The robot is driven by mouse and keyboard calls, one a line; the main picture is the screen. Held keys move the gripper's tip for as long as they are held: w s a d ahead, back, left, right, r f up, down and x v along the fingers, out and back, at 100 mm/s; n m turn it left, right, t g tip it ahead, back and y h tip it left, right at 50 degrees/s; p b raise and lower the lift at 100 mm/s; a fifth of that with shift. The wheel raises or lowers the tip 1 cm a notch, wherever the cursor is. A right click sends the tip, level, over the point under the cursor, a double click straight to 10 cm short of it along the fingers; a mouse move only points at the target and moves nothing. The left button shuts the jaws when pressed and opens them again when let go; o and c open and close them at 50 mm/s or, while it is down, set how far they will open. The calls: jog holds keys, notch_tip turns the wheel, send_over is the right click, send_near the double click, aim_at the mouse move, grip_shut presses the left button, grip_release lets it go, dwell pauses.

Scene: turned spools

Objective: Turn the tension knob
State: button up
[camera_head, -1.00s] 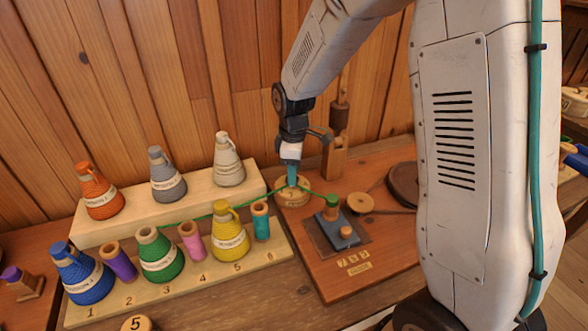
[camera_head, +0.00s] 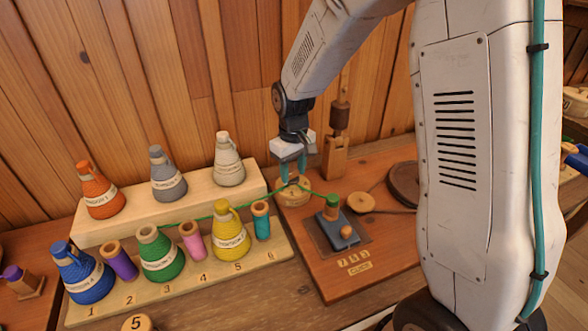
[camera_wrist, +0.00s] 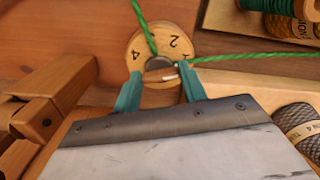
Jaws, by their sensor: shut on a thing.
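The tension knob sits on a round wooden dial (camera_head: 293,197) at the back left of the brown board. In the wrist view the dial (camera_wrist: 172,38) shows numbers around its rim, and the grey knob (camera_wrist: 158,63) with a pale mark is at its middle. My gripper (camera_head: 292,181) points down over the dial. Its teal fingers, also in the wrist view (camera_wrist: 160,75), are on either side of the knob and shut on it. They partly hide it. A green thread (camera_head: 204,217) runs from the green cone (camera_head: 160,253) to the knob and on to a small green-topped spindle (camera_head: 332,201).
Several cones and spools stand on a pale numbered rack (camera_head: 190,292) and a raised shelf (camera_head: 88,227) to the left. A wooden post (camera_head: 335,157) stands close behind the knob. A blue block (camera_head: 338,232) and a wooden disc (camera_head: 361,203) are to the right.

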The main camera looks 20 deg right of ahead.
aim_at(293, 173)
jog(key=shift+m, duration=0.5)
jog(key=o, duration=1)
jog(key=shift+r, duration=0.1)
notch_tip(293, 173, up, 8)
jog(key=shift+f, duration=0.15)
